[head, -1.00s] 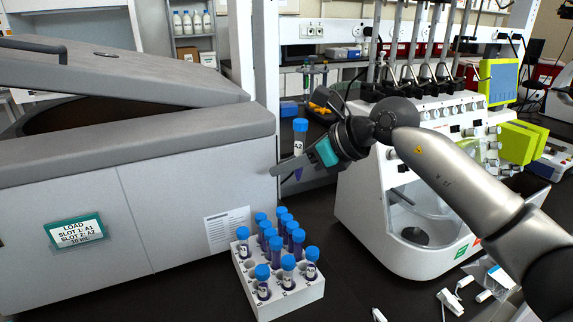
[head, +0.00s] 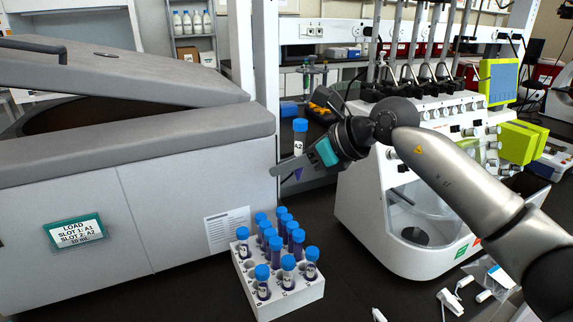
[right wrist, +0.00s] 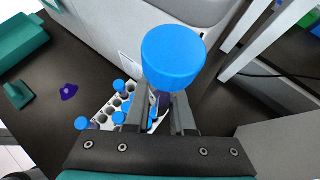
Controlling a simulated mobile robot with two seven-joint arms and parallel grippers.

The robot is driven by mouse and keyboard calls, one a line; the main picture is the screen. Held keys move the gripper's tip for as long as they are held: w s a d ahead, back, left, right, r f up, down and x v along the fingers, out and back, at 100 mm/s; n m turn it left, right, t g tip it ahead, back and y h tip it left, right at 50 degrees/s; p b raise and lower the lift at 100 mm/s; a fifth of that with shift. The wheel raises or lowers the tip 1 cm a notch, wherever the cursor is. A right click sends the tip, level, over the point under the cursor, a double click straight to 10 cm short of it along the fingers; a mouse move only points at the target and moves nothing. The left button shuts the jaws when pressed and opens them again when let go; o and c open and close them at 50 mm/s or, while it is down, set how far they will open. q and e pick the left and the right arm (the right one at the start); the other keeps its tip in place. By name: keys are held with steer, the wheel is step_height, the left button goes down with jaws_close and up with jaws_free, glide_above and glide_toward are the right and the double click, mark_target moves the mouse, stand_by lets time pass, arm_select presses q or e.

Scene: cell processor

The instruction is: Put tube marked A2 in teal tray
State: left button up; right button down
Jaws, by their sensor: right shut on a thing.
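The tube marked A2 (head: 299,141) has a blue cap and stands nearly upright in my right gripper (head: 292,168). My right gripper is shut on it, above the table behind the white rack. In the right wrist view the blue cap (right wrist: 173,57) fills the top middle and hides most of the tube. A teal block-like thing (right wrist: 22,45) shows at the top left of the right wrist view; I cannot tell whether it is the teal tray. My left gripper is not in view.
A white rack (head: 296,299) with several blue-capped tubes stands on the dark table. A grey centrifuge-like machine (head: 190,215) with a raised lid is at left. A white machine (head: 370,235) stands at right. A purple thing (right wrist: 68,91) and small teal piece (right wrist: 17,95) lie on the table.

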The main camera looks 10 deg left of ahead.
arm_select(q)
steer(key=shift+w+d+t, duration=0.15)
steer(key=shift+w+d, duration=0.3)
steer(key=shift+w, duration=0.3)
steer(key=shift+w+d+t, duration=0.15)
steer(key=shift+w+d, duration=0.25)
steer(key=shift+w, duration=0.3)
